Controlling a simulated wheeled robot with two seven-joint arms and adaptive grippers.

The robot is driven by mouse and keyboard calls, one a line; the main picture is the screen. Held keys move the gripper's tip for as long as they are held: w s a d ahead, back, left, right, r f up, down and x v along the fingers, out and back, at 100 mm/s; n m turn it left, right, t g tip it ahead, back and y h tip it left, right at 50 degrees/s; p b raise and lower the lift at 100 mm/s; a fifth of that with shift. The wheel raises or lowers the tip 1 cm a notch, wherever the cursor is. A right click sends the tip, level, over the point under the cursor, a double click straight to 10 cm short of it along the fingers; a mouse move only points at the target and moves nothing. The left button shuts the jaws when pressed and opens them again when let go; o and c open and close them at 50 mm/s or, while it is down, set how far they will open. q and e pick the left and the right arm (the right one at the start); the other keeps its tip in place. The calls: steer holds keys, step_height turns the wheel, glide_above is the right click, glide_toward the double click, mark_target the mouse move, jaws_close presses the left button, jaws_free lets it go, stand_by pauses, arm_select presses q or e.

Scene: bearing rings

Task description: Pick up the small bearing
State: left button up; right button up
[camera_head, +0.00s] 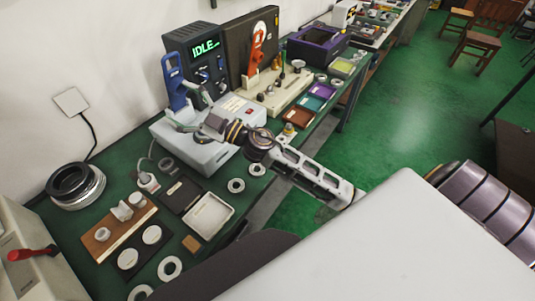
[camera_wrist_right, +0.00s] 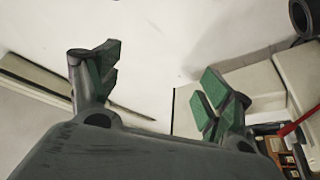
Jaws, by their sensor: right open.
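Several pale rings lie on the dark green bench. Two of them, a ring (camera_head: 236,185) and another ring (camera_head: 257,169), lie in front of the grey machine box. A larger-looking ring (camera_head: 170,267) lies near the bench's front edge. I cannot tell which one is the small bearing. My right gripper (camera_head: 184,122) is above the grey machine box, beside the blue press, and apart from the rings. In the right wrist view my right gripper (camera_wrist_right: 158,92) is open and empty, its green-padded fingers spread before a pale surface. My left gripper is not in view.
The grey machine box (camera_head: 205,143), blue press (camera_head: 177,84) and IDLE display (camera_head: 205,48) stand close around my right gripper. Small coloured trays (camera_head: 310,103) line the right edge.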

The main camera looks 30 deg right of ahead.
steer(key=s+a+f+n+g+h, duration=0.2)
steer(key=s+f+n+g, duration=0.1)
steer(key=f+n+g, duration=0.95)
steer(key=d+f+m+g+h, duration=0.1)
steer(key=d+h, duration=0.3)
steer(key=d, duration=0.5)
steer(key=d+f+m+g+h, duration=0.2)
steer(key=d+m+h, duration=0.1)
steer(key=d, duration=0.6)
steer(key=w+d+f+m+g+h, duration=0.1)
steer(key=d+h, duration=0.3)
steer(key=d, duration=0.5)
steer(key=shift+f+m+g+h, duration=0.3)
steer(key=shift+f+m+g, duration=0.15)
steer(key=shift+f+m, duration=0.25)
step_height(320, 180, down, 7)
steer(key=shift+f, duration=0.1)
steer(key=shift+f+p, duration=0.3)
steer(key=shift+f, duration=0.3)
